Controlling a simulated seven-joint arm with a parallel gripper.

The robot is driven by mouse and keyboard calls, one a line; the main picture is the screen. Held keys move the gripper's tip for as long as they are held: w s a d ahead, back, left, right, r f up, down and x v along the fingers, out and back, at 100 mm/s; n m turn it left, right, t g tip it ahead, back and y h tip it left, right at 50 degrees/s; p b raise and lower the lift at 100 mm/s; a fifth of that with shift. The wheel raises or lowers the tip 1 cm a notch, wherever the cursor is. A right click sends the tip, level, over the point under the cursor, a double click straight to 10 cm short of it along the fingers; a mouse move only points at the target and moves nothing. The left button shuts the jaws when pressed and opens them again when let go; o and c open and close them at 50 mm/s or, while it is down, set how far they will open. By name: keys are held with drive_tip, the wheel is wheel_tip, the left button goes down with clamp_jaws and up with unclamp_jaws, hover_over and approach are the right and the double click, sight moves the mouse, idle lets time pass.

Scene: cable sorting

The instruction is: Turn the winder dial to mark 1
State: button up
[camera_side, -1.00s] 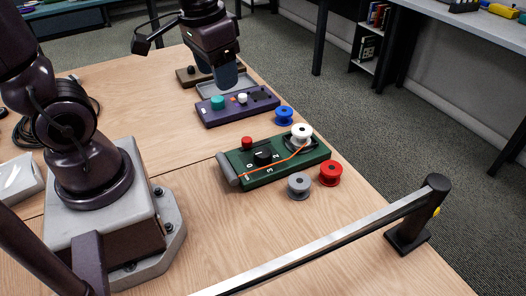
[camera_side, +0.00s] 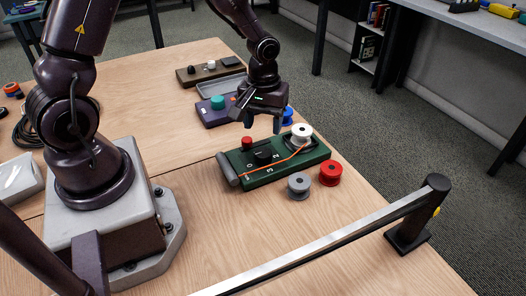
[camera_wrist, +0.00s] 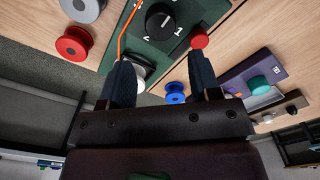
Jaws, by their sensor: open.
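The green winder box (camera_side: 292,172) lies on the wooden table. Its black dial (camera_side: 263,158) sits on top, with white marks around it; the dial also shows in the wrist view (camera_wrist: 159,21), with marks 1 and 2 readable beside it. A red knob (camera_side: 247,142) stands near the dial and a white spool (camera_side: 301,132) sits at the far end, an orange cable running from it across the box. My gripper (camera_side: 260,121) is open and empty above the box's far side, apart from the dial. Its two fingers (camera_wrist: 161,84) point toward the box in the wrist view.
Loose red (camera_side: 330,172), grey (camera_side: 299,184) and blue spools (camera_wrist: 175,93) lie close around the box. A purple box with a teal knob (camera_side: 218,102) and a brown box (camera_side: 199,76) stand behind. A metal rail (camera_side: 330,243) crosses the front; bare table lies before the winder.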

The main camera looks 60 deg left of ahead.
sight(263, 152)
wheel_tip(263, 152, down, 9)
drive_tip(key=shift+f, duration=0.1)
idle(0.3)
drive_tip(key=c, duration=0.6)
drive_tip(key=shift+c, duration=0.2)
